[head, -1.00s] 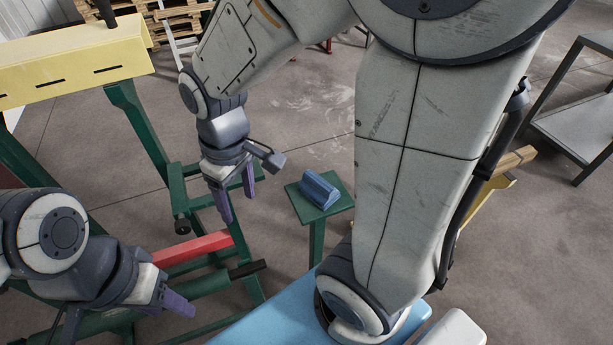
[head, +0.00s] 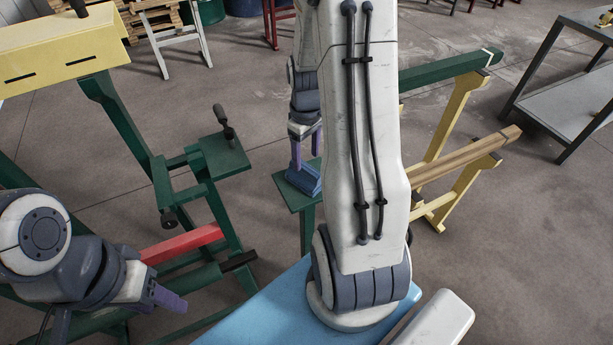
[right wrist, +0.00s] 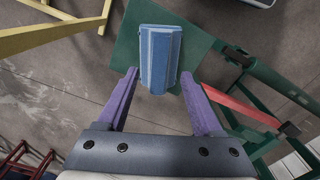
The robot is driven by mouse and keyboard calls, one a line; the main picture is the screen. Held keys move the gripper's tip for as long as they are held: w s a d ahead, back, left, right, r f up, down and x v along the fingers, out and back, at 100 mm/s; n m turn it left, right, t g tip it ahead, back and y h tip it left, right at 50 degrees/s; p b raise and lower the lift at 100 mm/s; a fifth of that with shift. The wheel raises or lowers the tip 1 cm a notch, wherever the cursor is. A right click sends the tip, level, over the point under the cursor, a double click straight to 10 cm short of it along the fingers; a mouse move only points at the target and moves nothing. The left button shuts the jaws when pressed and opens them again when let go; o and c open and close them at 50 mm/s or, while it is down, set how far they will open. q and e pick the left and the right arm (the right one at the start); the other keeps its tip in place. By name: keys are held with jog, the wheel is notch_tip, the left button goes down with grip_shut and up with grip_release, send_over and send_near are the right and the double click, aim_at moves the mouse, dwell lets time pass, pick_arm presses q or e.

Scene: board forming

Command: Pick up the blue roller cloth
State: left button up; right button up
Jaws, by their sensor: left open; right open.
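The blue roller cloth (head: 305,178) lies on a small green stand (head: 287,196) in the head view, partly hidden by my right gripper and arm. In the right wrist view the blue roller cloth (right wrist: 158,58) sits ahead of and between the purple fingers of my right gripper (right wrist: 163,82). The fingers are apart, with the cloth's near end about level with their tips. No contact shows. In the head view my right gripper (head: 306,163) points down over the stand. My left gripper (head: 170,300) is open and empty at the lower left, away from the cloth.
A green frame with a red bar (head: 183,243) stands left of the stand. A yellow beam (head: 60,50) is at the upper left. Yellow trestles with wooden beams (head: 465,160) and a grey metal table (head: 570,105) are to the right. Open concrete floor lies around the stand.

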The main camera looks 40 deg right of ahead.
aim_at(308, 167)
notch_tip(308, 167, down, 5)
jog(key=shift+s+d+f+p, duration=0.1)
jog(key=shift+s+p, duration=0.05)
jog(key=shift+p, duration=0.15)
grip_shut()
